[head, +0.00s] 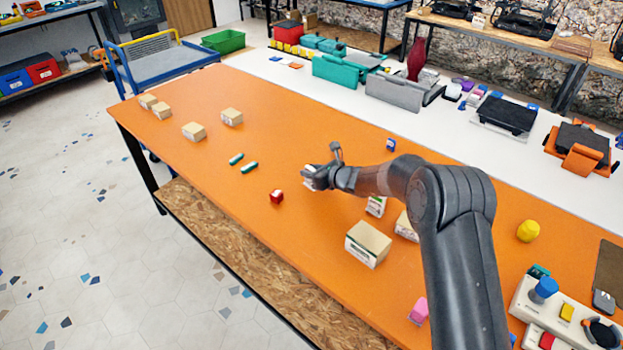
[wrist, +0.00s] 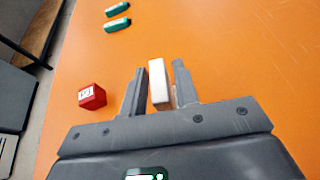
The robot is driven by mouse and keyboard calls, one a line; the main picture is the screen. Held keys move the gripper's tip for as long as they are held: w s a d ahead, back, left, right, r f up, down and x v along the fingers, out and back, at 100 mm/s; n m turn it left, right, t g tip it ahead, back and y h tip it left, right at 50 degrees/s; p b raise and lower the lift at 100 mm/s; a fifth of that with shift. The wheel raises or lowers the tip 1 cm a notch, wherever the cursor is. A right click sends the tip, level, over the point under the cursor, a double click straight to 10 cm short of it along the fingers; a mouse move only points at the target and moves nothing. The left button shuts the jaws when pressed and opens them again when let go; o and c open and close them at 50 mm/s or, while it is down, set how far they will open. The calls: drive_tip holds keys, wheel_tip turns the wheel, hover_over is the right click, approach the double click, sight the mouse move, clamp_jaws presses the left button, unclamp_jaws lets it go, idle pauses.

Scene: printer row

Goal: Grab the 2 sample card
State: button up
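A small white block-like item (wrist: 158,83) stands between the fingers of my gripper (wrist: 160,82) in the wrist view. No number shows on it, so I cannot tell whether it is the 2 sample card. The fingers are apart, with an orange gap showing between the item and the right finger. In the head view my gripper (head: 312,178) is low over the orange table, and the white item is partly hidden by it. A red cube (wrist: 91,97) with a white label I cannot read clearly sits left of the gripper; it also shows in the head view (head: 277,197).
Two green pieces (head: 243,163) lie beyond the red cube. Cardboard boxes (head: 368,243) stand beside my arm, and several small ones (head: 194,131) at the table's far end. A blue cube (head: 390,145) is near the back edge.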

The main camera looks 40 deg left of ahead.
clamp_jaws()
